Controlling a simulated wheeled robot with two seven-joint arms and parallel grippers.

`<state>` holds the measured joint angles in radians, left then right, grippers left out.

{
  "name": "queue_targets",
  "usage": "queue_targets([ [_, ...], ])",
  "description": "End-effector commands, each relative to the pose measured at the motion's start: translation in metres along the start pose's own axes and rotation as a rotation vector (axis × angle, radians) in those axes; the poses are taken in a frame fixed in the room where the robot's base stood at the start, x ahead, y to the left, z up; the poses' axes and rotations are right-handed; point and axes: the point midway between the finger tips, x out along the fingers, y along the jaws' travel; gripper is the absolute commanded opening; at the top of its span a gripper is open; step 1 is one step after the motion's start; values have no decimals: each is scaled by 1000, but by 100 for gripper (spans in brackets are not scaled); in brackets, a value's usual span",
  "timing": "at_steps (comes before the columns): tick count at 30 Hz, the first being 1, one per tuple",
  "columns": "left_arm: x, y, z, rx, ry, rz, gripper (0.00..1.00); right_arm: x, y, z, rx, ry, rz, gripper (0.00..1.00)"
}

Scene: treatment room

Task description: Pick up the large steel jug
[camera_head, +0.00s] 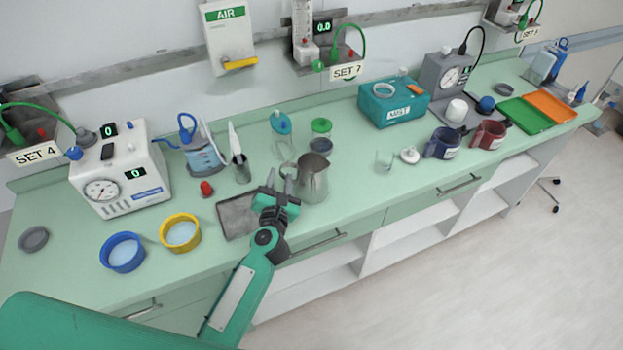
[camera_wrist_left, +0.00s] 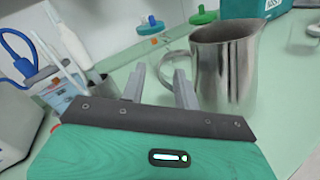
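The large steel jug (camera_head: 314,182) stands upright on the green counter, just right of my left gripper in the head view. In the left wrist view the jug (camera_wrist_left: 228,68) is close on the right, its looped handle (camera_wrist_left: 172,66) turned left towards the fingers. My left gripper (camera_head: 281,180) reaches in over the counter's front. Its two fingers (camera_wrist_left: 160,84) are apart with nothing between them; the handle appears just beyond the tips. Whether a finger touches the handle cannot be told. My right gripper is not in view.
A grey tray (camera_head: 236,222) lies under and left of the gripper. A small steel cup (camera_head: 242,172) with tools stands behind it. A clear green-lidded jar (camera_head: 321,132) is behind the jug. A small glass (camera_head: 384,160) stands to the right, with bare counter between.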

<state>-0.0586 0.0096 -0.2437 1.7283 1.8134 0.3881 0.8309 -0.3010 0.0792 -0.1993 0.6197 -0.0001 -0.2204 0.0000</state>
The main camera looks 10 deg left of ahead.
Motion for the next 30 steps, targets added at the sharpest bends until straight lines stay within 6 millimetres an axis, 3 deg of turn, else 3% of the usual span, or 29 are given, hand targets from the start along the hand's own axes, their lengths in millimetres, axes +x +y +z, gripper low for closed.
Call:
queue_targets([
  [9, 40, -1, -3, 2, -2, 0, 31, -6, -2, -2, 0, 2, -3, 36],
  [18, 44, -1, -4, 1, -2, 0, 31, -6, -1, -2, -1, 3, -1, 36],
  [19, 44, -1, -4, 1, -2, 0, 29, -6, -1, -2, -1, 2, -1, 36],
  [24, 44, -1, -4, 2, -2, 0, 0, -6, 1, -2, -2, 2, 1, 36],
  [30, 44, -1, -3, 1, -2, 0, 0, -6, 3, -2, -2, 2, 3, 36],
])
